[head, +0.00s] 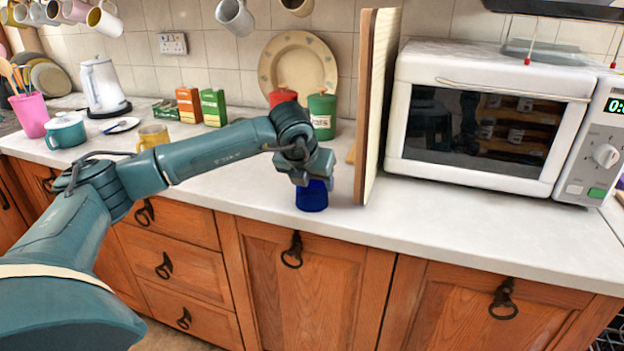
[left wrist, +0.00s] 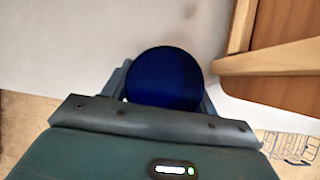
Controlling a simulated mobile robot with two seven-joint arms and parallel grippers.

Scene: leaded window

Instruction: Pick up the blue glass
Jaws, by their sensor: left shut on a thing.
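The blue glass (head: 312,196) is upright at the front part of the white counter, just left of the standing wooden board. My left gripper (head: 309,182) comes down over it from above and is shut on it, covering its upper part. In the left wrist view the round blue glass (left wrist: 165,77) sits between the two fingers of the gripper (left wrist: 165,95). I cannot tell whether the glass still touches the counter. My right gripper is in neither view.
The wooden board (head: 378,100) stands upright close to the right of the glass, with a microwave (head: 490,120) beyond it. A green canister (head: 322,117) and a red canister (head: 283,97) stand behind. A yellow mug (head: 153,137) is left. The counter's front right is clear.

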